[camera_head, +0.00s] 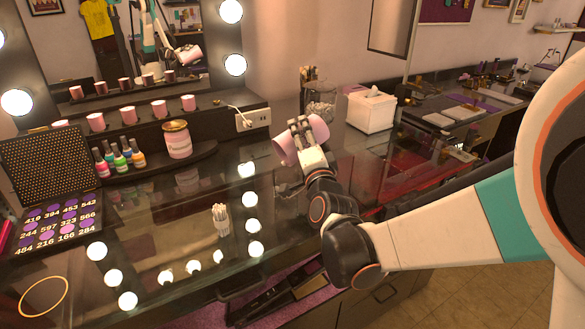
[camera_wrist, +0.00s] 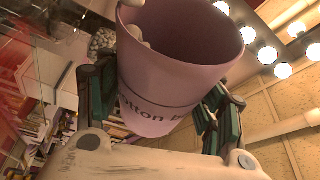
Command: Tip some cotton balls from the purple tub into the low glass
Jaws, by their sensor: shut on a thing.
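The purple tub (camera_head: 287,150), pinkish in this light, is in my gripper (camera_head: 301,130), held tilted on its side above the glass counter. In the wrist view the tub (camera_wrist: 175,75) sits between both fingers, with part of its lettering showing. A few white cotton balls (camera_wrist: 136,30) are near its rim at the left; the rest of its inside looks bare. A clear glass (camera_head: 320,110) stands just behind the tub in the head view, partly hidden by it. Pale balls (camera_wrist: 102,42) show beyond the tub's left side in the wrist view; I cannot tell whether they lie in that glass.
A white tissue box (camera_head: 371,110) stands right of the glass, with brushes (camera_head: 308,74) behind. A pink lidded jar (camera_head: 177,139), nail polish bottles (camera_head: 120,155) and a palette (camera_head: 50,190) are at the left. A cup of white sticks (camera_head: 220,220) stands on the front counter.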

